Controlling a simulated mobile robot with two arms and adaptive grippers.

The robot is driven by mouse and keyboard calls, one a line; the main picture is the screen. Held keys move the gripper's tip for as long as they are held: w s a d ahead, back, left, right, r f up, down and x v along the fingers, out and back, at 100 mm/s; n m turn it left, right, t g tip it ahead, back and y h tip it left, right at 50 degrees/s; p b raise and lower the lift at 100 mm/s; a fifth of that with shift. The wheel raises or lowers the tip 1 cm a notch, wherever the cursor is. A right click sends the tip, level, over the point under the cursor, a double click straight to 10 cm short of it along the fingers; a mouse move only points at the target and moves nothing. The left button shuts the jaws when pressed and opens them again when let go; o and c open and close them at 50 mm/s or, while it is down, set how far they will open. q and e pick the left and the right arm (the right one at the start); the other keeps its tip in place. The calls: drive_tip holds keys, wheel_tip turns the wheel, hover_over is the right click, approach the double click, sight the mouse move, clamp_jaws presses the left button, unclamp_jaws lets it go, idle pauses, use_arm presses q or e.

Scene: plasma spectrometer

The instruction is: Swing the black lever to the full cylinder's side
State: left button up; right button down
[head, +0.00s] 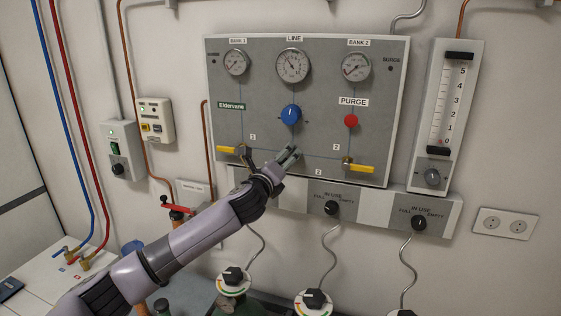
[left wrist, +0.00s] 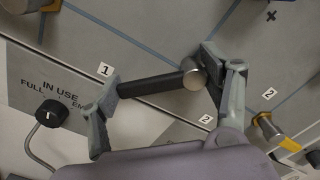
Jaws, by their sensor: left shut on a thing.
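The black lever (left wrist: 150,85) shows in the left wrist view, running from a round metal hub (left wrist: 193,75) toward the label "1" (left wrist: 105,69). My left gripper (left wrist: 165,88) is around it lengthwise, one finger at the lever's free end and the other beside the hub. In the head view my left gripper (head: 292,155) is at the lower middle of the grey panel (head: 270,90) and mostly hides the lever. The bank 1 gauge (head: 236,63) and bank 2 gauge (head: 356,67) are at the panel's top; their needles are too small to read surely.
Yellow valve handles sit left (head: 230,150) and right (head: 360,167) of my gripper. A blue knob (head: 291,114) and red button (head: 351,121) are above. A ledge with "in use" black knobs (head: 332,207) runs below. A flowmeter (head: 450,110) stands at right.

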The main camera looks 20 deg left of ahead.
sight(300, 161)
use_arm(q)
drive_tip(key=shift+f, duration=0.15)
drive_tip(key=shift+c, duration=0.3)
drive_tip(key=n, duration=0.2)
drive_tip(key=shift+d+f+n, duration=0.25)
drive_tip(key=shift+f+n, duration=0.05)
drive_tip(key=shift+n, duration=0.1)
drive_tip(key=d+n, duration=0.1)
drive_tip(key=n, duration=0.2)
drive_tip(key=d+n+b, duration=0.1)
drive_tip(key=n, duration=0.3)
drive_tip(key=d+n, duration=0.1)
drive_tip(key=n, duration=0.2)
drive_tip(key=shift+f+n+b, duration=0.25)
drive_tip(key=shift+n+b, duration=0.1)
drive_tip(key=shift+n, duration=0.05)
drive_tip(key=shift+s+d+r+n, duration=0.15)
drive_tip(key=shift+d+n, duration=0.1)
drive_tip(key=shift+n, duration=0.85)
drive_tip(key=shift+w+d+r+n, duration=0.15)
drive_tip(key=shift+d+n, duration=0.1)
drive_tip(key=shift+n, duration=0.85)
